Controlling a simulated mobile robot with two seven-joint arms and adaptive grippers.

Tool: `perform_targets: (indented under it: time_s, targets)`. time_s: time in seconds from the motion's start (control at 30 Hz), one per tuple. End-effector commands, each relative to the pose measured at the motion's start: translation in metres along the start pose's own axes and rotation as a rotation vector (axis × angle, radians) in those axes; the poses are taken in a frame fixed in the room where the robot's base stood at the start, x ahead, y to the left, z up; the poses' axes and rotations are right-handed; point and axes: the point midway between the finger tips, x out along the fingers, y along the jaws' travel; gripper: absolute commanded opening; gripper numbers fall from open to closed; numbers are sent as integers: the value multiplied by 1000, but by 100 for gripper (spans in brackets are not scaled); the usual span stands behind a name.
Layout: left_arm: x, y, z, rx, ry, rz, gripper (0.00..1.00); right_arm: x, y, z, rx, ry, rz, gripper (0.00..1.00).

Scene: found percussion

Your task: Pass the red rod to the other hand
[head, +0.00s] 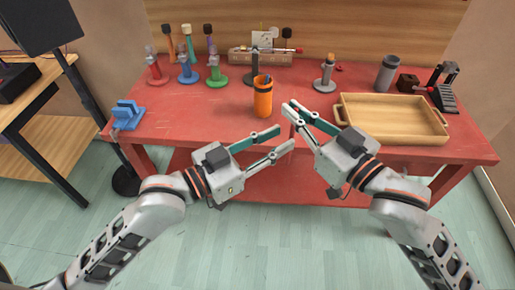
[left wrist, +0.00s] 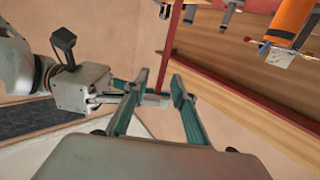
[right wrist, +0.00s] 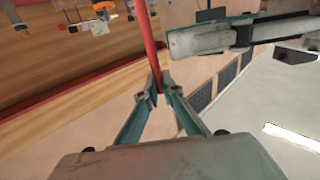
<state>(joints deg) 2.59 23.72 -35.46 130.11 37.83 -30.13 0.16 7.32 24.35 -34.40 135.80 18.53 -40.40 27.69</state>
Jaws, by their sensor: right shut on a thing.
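The red rod (right wrist: 148,35) is pinched between the fingertips of my right gripper (right wrist: 158,88) in the right wrist view. It also shows in the left wrist view (left wrist: 173,40), running upward from the right gripper's tips. In the head view it is hard to pick out against the red table. My right gripper (head: 295,112) is above the table's front edge in the head view. My left gripper (head: 284,138) is open and empty, just below and left of it. In the left wrist view the rod lines up with the gap between the left fingers; contact cannot be told.
An orange cup (head: 263,100) stands on the red table (head: 210,118) behind the grippers. A wooden tray (head: 395,138) lies to the right, close to the right arm. Coloured stands and a blue holder (head: 128,115) are at the left. Space before the table is clear.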

Motion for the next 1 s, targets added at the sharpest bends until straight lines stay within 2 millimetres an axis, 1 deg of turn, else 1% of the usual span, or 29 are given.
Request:
perform_targets:
  time_s: [0.03,0.1,0.3,0.5,0.73,0.77,0.8,0.83,0.87,1.0]
  targets:
    - [10,-1,-1,-1,2,-1,26,0,0,0,0,0,0,0]
    - [21,-1,-1,0,2,-1,26,0,0,0,0,0,0,0]
    - [44,0,0,-1,-1,-1,26,0,0,0,0,0,0,0]
    - [53,0,1,1,-2,-1,26,0,0,0,0,0,0,0]
    - [53,0,1,1,-2,-1,26,0,0,0,0,0,0,0]
    - [53,0,1,1,-2,-1,23,0,0,0,0,0,0,0]
    - [53,0,1,1,-2,-1,13,0,0,0,0,0,0,0]
    - [53,0,1,1,-2,-1,5,0,0,0,0,0,0,0]
    - [53,0,1,1,-2,-1,0,0,0,0,0,0,0,0]
    - [53,0,1,1,-2,0,0,0,0,0,0,0,0,0]
